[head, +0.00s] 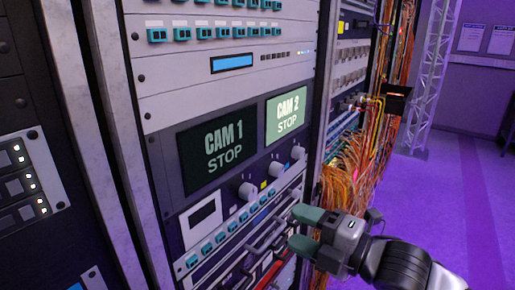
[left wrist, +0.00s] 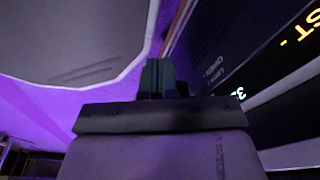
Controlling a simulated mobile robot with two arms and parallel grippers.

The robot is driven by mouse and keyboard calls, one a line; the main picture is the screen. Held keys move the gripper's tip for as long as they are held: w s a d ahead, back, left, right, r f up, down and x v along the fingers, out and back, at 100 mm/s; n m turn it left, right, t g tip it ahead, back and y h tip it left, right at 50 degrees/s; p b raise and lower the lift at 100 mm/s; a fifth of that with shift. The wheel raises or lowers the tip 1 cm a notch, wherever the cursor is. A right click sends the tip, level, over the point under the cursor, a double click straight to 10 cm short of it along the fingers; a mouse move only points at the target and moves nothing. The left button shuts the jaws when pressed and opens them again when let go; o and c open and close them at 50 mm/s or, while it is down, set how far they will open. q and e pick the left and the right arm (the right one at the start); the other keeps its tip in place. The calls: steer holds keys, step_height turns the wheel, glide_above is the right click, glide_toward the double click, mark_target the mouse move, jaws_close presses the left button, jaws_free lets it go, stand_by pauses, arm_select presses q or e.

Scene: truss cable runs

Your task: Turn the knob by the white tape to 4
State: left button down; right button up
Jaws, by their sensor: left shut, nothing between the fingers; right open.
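A row of three grey knobs sits on the rack panel below the screens in the head view: a left knob (head: 247,190), a middle knob (head: 276,168) and a right knob (head: 298,153). A small yellow tape patch (head: 263,185) lies between the left and middle knobs. I cannot make out a white tape or any dial numbers for certain. My right gripper (head: 304,229) is open and empty, in front of the rack, below and right of the knobs and apart from them. My left gripper (left wrist: 157,80) is shut and empty in the left wrist view, away from the knobs.
A dark CAM 1 STOP screen (head: 224,146) and a lit CAM 2 STOP screen (head: 286,115) are above the knobs. Rack handles (head: 262,238) stick out below. Orange cables (head: 350,165) hang at the right. The purple floor (head: 450,190) is open beyond.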

mark_target(253, 194)
steer(key=shift+n, duration=0.4)
steer(key=p+x, duration=0.1)
steer(key=x, duration=0.2)
steer(key=r+x, duration=0.1)
steer(key=x, duration=0.3)
steer(key=w+r+p+x, duration=0.1)
steer(key=x, duration=0.3)
steer(key=shift+s+d+p, duration=0.1)
steer(key=shift+d+p, duration=0.25)
steer(key=shift+d, duration=0.05)
arm_select(q)
steer(key=r, duration=0.1)
steer(key=s+r, duration=0.1)
steer(key=shift+s+a+r+g, duration=0.15)
steer(key=shift+a+r+g, duration=0.15)
steer(key=shift+a+r, duration=0.1)
arm_select(e)
steer(key=c, duration=0.9)
